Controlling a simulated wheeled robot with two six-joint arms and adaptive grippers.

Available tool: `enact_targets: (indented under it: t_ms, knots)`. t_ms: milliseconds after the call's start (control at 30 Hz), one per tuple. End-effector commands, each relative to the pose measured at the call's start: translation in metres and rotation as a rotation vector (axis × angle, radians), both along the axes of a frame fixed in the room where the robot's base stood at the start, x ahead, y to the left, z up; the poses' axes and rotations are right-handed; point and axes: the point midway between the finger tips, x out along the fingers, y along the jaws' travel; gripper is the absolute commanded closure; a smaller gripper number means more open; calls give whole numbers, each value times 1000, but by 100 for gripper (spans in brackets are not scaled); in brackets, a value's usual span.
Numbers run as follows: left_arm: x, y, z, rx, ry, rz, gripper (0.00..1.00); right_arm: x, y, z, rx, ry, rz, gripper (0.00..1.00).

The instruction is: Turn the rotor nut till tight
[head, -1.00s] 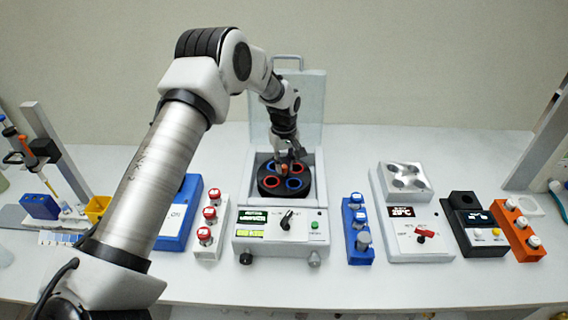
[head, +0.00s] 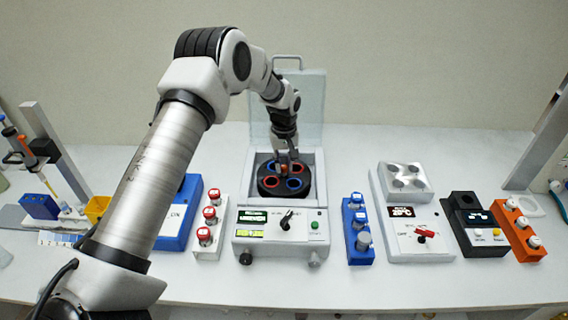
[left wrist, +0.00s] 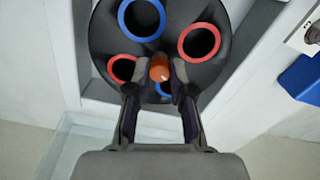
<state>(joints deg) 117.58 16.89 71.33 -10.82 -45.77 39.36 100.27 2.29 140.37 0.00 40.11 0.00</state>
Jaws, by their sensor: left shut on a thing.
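The rotor nut (left wrist: 160,70) is a small orange piece at the centre of the black rotor (left wrist: 165,30). The rotor (head: 284,193) has red-rimmed and blue-rimmed holes and sits in the open centrifuge (head: 270,237). My left gripper (left wrist: 158,72) reaches down from above, its two fingers on either side of the nut and shut on it. In the head view, my left gripper (head: 287,165) stands over the rotor's middle and hides part of the nut. My right gripper is not seen in either view.
The centrifuge lid (head: 310,110) stands open behind the rotor. A rack with red-capped tubes (head: 207,228) is left of the centrifuge, and a blue rack (head: 355,230) is right of it. A silver-topped heater block (head: 405,215) stands further right.

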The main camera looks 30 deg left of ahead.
Motion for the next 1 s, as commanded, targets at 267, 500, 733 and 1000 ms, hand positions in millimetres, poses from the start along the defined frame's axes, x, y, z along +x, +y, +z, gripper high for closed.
enact_targets:
  t_ms: [267,500,733,1000]
  knots:
    - [3,1,3,2,-8,-52,100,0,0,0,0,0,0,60]
    - [3,1,3,2,-8,-98,100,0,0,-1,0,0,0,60]
    - [3,1,3,2,-9,-141,100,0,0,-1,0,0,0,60]
    - [3,1,3,2,-9,-193,100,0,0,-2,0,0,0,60]
